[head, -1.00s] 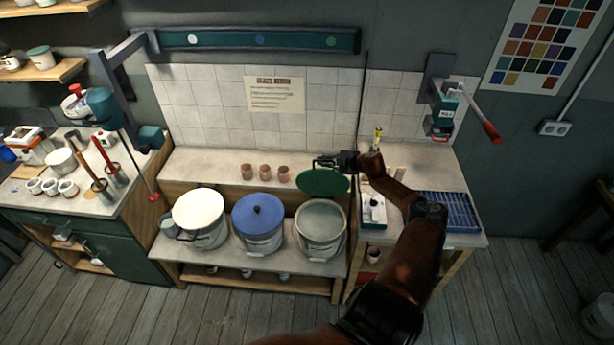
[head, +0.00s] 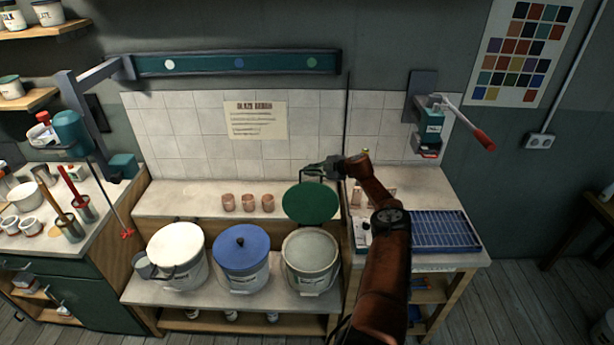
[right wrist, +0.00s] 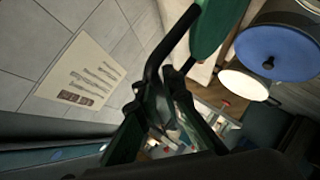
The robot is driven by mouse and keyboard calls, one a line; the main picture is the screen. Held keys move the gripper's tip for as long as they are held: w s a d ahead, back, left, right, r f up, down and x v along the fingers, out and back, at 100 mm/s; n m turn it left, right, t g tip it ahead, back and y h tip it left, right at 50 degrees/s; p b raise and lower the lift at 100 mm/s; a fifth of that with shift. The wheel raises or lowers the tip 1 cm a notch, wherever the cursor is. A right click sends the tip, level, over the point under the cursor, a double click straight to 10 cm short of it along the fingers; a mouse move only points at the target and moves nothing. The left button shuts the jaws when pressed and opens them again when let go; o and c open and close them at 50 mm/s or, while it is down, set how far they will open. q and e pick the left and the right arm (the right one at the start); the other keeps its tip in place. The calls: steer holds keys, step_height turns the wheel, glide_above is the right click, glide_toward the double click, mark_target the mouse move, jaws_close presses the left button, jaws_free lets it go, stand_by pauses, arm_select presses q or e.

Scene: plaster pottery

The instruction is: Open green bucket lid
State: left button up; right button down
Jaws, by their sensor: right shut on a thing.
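The green lid (head: 310,204) is off its bucket. It is tilted with its round face toward the head camera, above or against the raised back shelf behind the buckets; I cannot tell whether it touches the shelf. My right gripper (head: 326,168) is shut on the lid's dark handle at the lid's upper edge. In the right wrist view the handle (right wrist: 170,45) runs from between the fingers (right wrist: 163,85) to the green lid (right wrist: 213,28). The uncovered bucket (head: 310,262) stands on the lower shelf, its pale inside showing. My left gripper is not in view.
A blue-lidded bucket (head: 241,252) and a white-lidded bucket (head: 178,256) stand left of the open one. Several small clay cups (head: 248,203) are on the back shelf left of the lid. A blue rack (head: 445,232) lies on the right bench beside my arm.

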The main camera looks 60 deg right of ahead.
stand_by(0.3)
steer(key=c, duration=2.1)
jaws_free()
steer(key=shift+s, duration=0.1)
steer(key=shift+v, duration=5.9)
steer(key=shift+d+r, duration=0.1)
